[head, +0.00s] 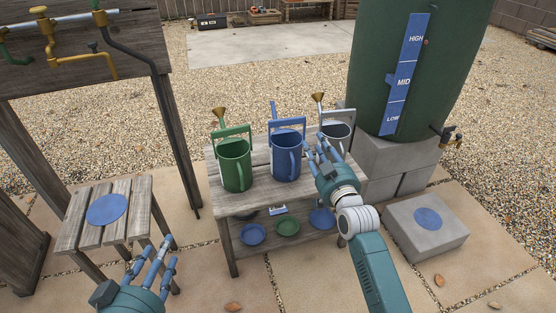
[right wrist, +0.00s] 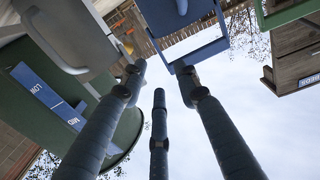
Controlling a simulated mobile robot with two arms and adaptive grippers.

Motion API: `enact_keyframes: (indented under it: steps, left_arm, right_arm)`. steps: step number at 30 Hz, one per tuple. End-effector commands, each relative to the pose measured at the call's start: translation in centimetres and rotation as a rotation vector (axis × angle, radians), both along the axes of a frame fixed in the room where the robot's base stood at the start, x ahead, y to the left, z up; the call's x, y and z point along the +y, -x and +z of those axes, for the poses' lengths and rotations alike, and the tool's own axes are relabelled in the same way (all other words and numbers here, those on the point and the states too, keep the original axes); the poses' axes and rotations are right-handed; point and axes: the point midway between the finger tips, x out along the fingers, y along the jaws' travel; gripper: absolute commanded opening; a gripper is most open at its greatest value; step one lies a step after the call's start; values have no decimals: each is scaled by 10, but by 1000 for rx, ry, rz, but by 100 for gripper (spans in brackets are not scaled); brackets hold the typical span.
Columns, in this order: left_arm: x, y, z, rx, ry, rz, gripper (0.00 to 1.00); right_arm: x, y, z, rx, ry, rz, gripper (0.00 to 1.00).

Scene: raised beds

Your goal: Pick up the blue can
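The blue can (head: 285,163), a watering can with a square top handle and a side handle, stands upright on the slatted bench between a green can and a grey can. It shows partly at the top of the right wrist view (right wrist: 196,45). My right gripper (head: 321,147) is just right of the blue can, in front of the grey can; its fingers (right wrist: 160,76) are spread with nothing between them. Whether a finger touches the blue can I cannot tell. My left gripper (head: 158,256) is low at the left, open and empty, away from the cans.
The green can (head: 236,168) stands left and the grey can (head: 338,132) right on the bench (head: 238,204). Coloured saucers lie on its lower shelf. A stool with a blue disc (head: 107,209), a grey block (head: 427,240) and a green barrel (head: 415,70) stand around.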

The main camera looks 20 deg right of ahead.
Motion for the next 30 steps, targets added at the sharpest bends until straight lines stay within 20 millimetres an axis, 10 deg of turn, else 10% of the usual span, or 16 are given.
enact_keyframes:
  steps: [30]
  left_arm:
    - [-23, -7, 158, -697, 180, -42, 40]
  right_arm:
    - [0, -82, 0, 1, -1, 0, 31]
